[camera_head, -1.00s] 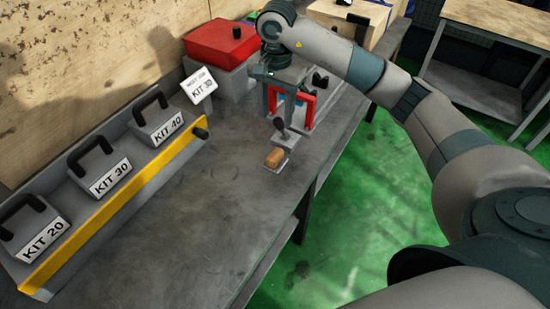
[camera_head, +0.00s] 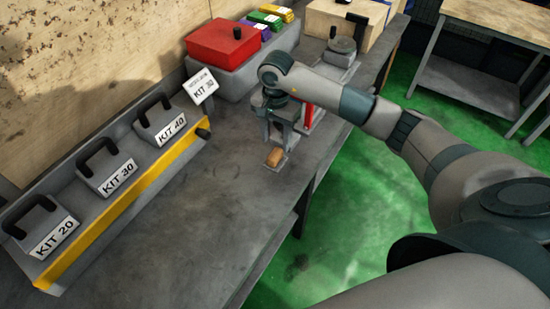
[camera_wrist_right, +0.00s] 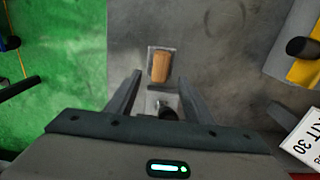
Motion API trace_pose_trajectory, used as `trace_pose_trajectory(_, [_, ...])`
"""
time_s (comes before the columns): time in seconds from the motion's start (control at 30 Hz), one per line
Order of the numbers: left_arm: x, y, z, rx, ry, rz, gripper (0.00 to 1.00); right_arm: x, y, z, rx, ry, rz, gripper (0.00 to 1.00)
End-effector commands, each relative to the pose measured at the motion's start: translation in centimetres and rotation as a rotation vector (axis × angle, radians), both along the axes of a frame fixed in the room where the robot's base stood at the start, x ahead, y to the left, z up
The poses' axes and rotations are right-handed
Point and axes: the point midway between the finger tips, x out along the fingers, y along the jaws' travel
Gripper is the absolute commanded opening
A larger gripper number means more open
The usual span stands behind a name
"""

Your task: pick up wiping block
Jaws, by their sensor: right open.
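A tan block (camera_head: 275,157), which looks like the wiping block, sits on a small metal plate near the bench's right edge. It also shows in the right wrist view (camera_wrist_right: 160,67), just ahead of the fingers. A dark knob (camera_wrist_right: 167,112) stands on the plate behind it, between the fingers in that view. My right gripper (camera_head: 279,138) is open, pointing down above the plate. Its two fingers (camera_wrist_right: 159,86) hold nothing; I cannot tell whether they touch the knob. The wrist partly hides a red frame behind it. My left gripper is not in view.
A grey rack (camera_head: 110,205) with several labelled kits and a yellow front strip lies along the left. The bench's middle is clear. Green floor lies right of the bench.

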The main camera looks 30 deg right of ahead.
Motion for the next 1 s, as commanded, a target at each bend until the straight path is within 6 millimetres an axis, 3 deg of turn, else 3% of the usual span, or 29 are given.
trace_pose_trajectory(0.27, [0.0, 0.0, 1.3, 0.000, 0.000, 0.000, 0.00, -0.1, 0.2, -0.9, 0.002, 0.002, 0.000, 0.47])
trace_pose_trajectory(0.53, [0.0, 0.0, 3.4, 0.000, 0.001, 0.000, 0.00, -0.2, 0.4, -3.8, 0.002, 0.004, -0.001, 0.47])
trace_pose_trajectory(0.7, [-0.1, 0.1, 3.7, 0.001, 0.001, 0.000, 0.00, -0.1, 0.3, -5.1, 0.001, 0.001, -0.001, 0.47])
trace_pose_trajectory(1.0, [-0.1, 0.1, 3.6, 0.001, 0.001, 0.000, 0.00, -0.1, 0.3, -5.2, 0.000, 0.000, 0.000, 0.47])
